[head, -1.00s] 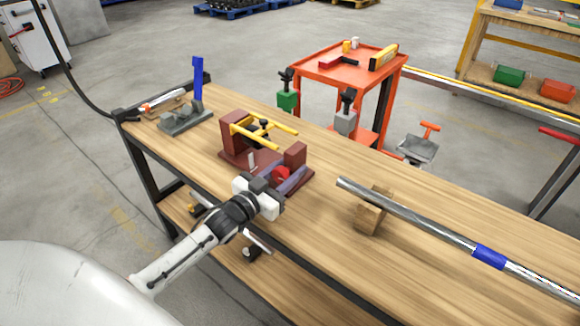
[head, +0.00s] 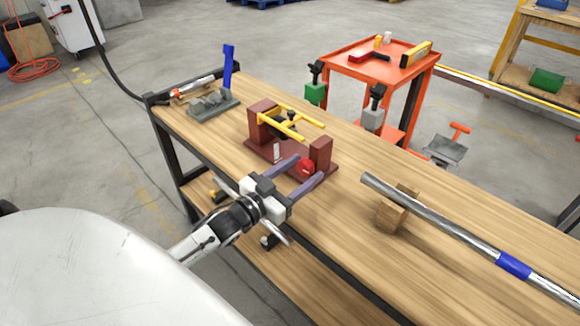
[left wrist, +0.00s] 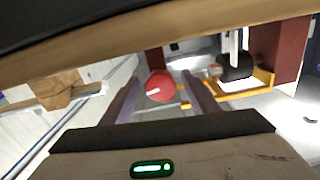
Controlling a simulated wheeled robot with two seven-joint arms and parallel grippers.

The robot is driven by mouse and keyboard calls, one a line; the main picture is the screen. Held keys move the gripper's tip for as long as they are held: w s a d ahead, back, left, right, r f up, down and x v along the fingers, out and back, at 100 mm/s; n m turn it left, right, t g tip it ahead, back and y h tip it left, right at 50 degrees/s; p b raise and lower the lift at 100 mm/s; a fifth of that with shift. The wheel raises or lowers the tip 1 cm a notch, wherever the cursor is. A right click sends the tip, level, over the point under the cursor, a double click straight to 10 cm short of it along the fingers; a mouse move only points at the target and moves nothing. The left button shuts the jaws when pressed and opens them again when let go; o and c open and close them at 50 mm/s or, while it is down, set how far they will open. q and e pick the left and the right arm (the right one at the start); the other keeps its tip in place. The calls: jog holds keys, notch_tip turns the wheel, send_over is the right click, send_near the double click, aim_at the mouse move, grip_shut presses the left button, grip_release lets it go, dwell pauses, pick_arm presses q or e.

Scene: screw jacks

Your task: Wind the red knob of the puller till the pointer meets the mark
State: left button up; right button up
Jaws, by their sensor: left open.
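The puller (head: 262,153) stands on the bench, with a dark red base, two dark red uprights, yellow bars and a black middle part. Its red knob (head: 306,166) is at the near right upright; in the left wrist view the knob (left wrist: 160,85) shows a pale stripe. In the wrist view the knob appears between the fingertips (left wrist: 160,78); contact is not evident. My right gripper is not in view.
A wooden block (head: 393,215) and a long metal bar (head: 440,222) with a blue band lie to the right on the bench (head: 350,240). A grey fixture with a blue lever (head: 228,68) is at the far left end. A red cart (head: 352,62) stands behind.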

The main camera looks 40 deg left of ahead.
aim_at(302, 171)
pick_arm(q)
jog(key=s, duration=0.5)
jog(key=shift+s+a, duration=0.1)
jog(key=shift+a, duration=0.1)
dwell(0.3)
